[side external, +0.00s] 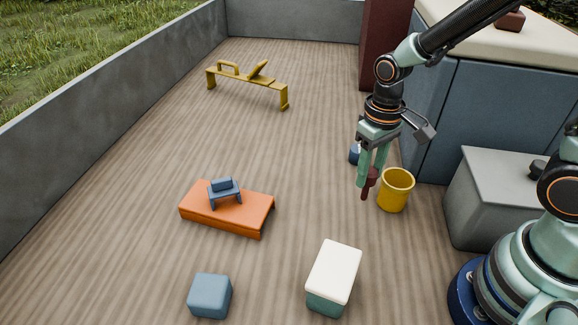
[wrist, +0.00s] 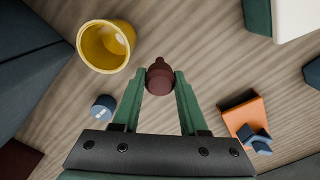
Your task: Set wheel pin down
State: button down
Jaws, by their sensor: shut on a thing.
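The wheel pin is most likely the dark red, round-headed piece (wrist: 160,78) between my fingertips. It also shows in the side external view (side external: 369,181), pointing down below the fingers. My gripper (side external: 369,170) is shut on it, with its green fingers on either side, as the wrist view (wrist: 160,85) shows. The pin hangs just left of a yellow cup in the side external view. I cannot tell for sure whether its lower tip touches the floor.
The yellow cup (side external: 394,190) stands close by, with a small blue round piece (wrist: 103,108) near it. An orange block (side external: 240,216) bears a small blue stand (side external: 224,190). A blue cube (side external: 210,295), white-topped box (side external: 335,273) and yellow bench (side external: 245,82) stand apart. Wooden floor between is clear.

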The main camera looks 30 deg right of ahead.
aim_at(367, 185)
jog(key=shift+f, duration=2)
jog(key=shift+f, duration=0.1)
jog(key=shift+c, duration=2.2)
grip_release()
notch_tip(367, 185, up, 12)
jog(key=shift+r, duration=0.1)
jog(key=s+d+r+t, duration=0.2)
jog(key=d+r+t, duration=0.1)
jog(key=r+t, duration=0.2)
notch_tip(367, 185, up, 2)
jog(key=shift+s+d+r, duration=0.1)
jog(key=shift+s+d, duration=0.15)
jog(key=shift+s, duration=0.05)
jog(key=shift+o, duration=0.5)
jog(key=shift+s+d+r+t, duration=0.2)
jog(key=shift+r+t, duration=0.05)
jog(key=shift+t, duration=0.05)
